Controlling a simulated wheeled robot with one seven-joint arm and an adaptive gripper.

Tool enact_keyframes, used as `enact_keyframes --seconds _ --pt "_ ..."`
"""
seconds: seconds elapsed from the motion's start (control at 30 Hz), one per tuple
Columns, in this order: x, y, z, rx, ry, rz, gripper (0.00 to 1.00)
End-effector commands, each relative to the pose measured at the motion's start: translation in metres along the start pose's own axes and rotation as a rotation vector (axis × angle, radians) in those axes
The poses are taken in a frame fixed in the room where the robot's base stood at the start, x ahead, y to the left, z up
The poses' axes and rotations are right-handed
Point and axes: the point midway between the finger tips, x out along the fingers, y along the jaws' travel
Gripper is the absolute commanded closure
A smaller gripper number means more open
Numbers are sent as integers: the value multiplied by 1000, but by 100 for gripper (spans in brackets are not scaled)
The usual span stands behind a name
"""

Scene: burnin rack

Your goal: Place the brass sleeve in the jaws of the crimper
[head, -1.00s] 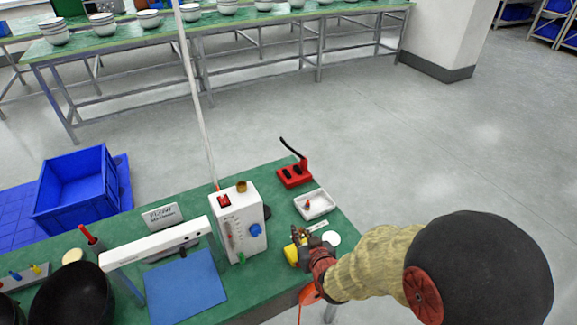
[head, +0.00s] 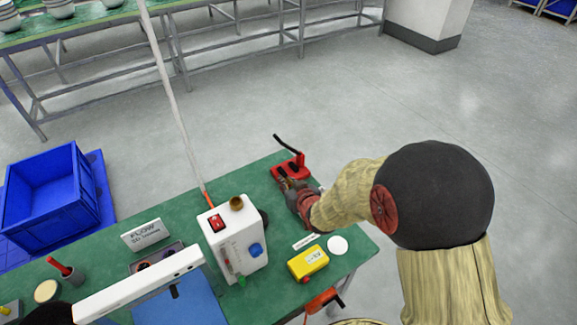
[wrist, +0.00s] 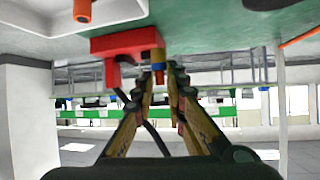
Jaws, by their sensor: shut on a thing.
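The red crimper (head: 291,168) with its black lever stands at the back right of the green table. It also shows as a red block in the wrist view (wrist: 125,42). My gripper (head: 287,184) is just in front of the crimper; in the wrist view its fingertips (wrist: 158,78) are close together beside the red block. A small brass-coloured sleeve (wrist: 158,56) shows at the fingertips, and the gripper is shut on it. I cannot tell whether the sleeve touches the crimper's jaws. In the head view the gripper hides the sleeve.
A white flow box (head: 232,237) stands left of my gripper, with a thin pole rising behind it. A yellow device (head: 307,262) and a white disc (head: 338,245) lie in front. A white tray (wrist: 105,18) is beside the crimper. A blue crate (head: 48,190) stands at far left.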

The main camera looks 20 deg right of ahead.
Motion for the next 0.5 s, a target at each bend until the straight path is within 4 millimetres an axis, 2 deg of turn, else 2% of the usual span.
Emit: enact_keyframes --seconds 0.1,0.2,0.5 --pt "23 13 -11 0 1 1 100" --pt "36 20 -18 1 -1 1 100" --pt "52 29 -29 1 1 1 100"
